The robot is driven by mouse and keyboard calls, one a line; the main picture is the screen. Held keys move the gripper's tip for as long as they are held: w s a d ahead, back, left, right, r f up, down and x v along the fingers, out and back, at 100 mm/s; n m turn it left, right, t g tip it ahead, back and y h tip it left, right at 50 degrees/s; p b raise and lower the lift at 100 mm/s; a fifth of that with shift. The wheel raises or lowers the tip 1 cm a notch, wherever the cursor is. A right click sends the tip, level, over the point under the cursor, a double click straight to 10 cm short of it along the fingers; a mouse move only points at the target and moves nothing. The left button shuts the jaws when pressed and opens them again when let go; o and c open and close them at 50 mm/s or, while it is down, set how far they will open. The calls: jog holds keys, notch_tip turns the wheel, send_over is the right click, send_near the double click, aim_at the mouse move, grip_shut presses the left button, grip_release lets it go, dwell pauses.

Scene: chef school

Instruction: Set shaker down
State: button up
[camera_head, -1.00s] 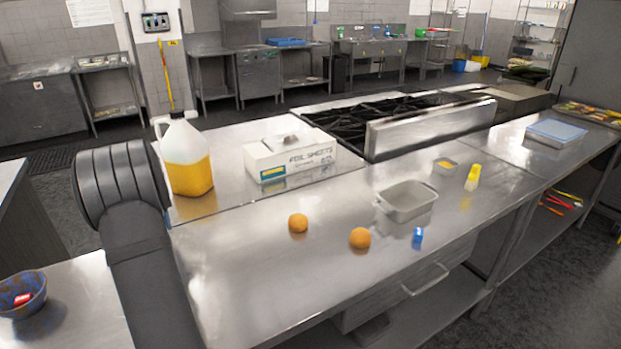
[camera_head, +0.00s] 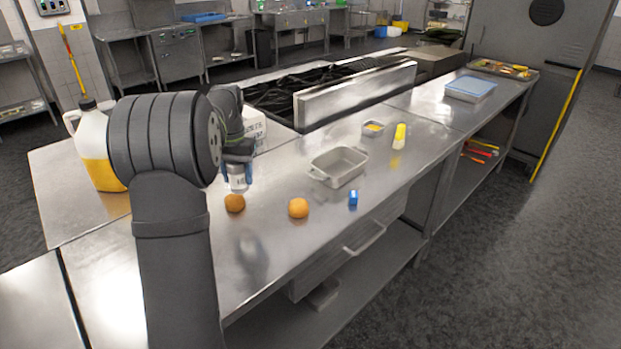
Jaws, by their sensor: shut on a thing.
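A small pale, metallic-looking shaker (camera_head: 238,181) is between the fingers of my gripper (camera_head: 237,173). My gripper is shut on it, and the fingers show blue at its sides. The shaker looks upright, over the steel counter (camera_head: 280,240) just behind an orange ball-shaped item (camera_head: 235,203). I cannot tell whether its base touches the counter or hangs a little above it. My arm hides part of the counter to the left.
A white box (camera_head: 254,128) and a yellow jug (camera_head: 97,150) are behind. The front counter is clear.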

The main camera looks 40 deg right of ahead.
jog(key=s+d+r+m, duration=0.3)
jog(key=s+d+m, duration=0.2)
jog(key=s+d, duration=0.85)
jog(key=w+a+f, duration=0.1)
jog(key=w+f, duration=0.1)
jog(key=w, duration=0.1)
jog(key=w+a+f, duration=0.2)
jog(key=w+f, duration=0.1)
jog(key=w+a+f, duration=0.1)
jog(key=w+f, duration=0.1)
jog(key=w, duration=0.1)
jog(key=shift+w+a+f, duration=0.15)
jog(key=shift+w+a, duration=0.15)
jog(key=shift+a, duration=0.05)
jog(key=shift+f, duration=2)
jog(key=shift+f, duration=0.2)
jog(key=o, duration=0.8)
